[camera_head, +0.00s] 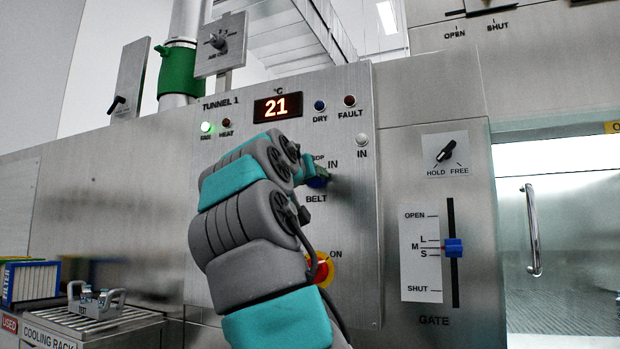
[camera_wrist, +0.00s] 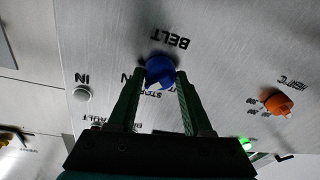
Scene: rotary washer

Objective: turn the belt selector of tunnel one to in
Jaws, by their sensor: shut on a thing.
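The belt selector (camera_wrist: 160,72) is a round blue knob with a white mark, on the steel Tunnel 1 panel (camera_head: 345,230). In the wrist view it sits between the two fingertips of my gripper (camera_wrist: 161,78), which is shut on it. In the head view my gripper (camera_head: 318,175) reaches the blue selector (camera_head: 317,183) above the word BELT, and my arm hides its left side. The word IN is at its upper right; the other position words are partly covered. Which position the knob points to I cannot tell.
A white IN lamp (camera_head: 361,140) is above right of the selector. A red and yellow rotary switch (camera_head: 320,268) is below, partly behind my arm. A blue gate slider (camera_head: 453,248) and a hold/free knob (camera_head: 446,151) are at right. An orange knob (camera_wrist: 277,102) shows in the wrist view.

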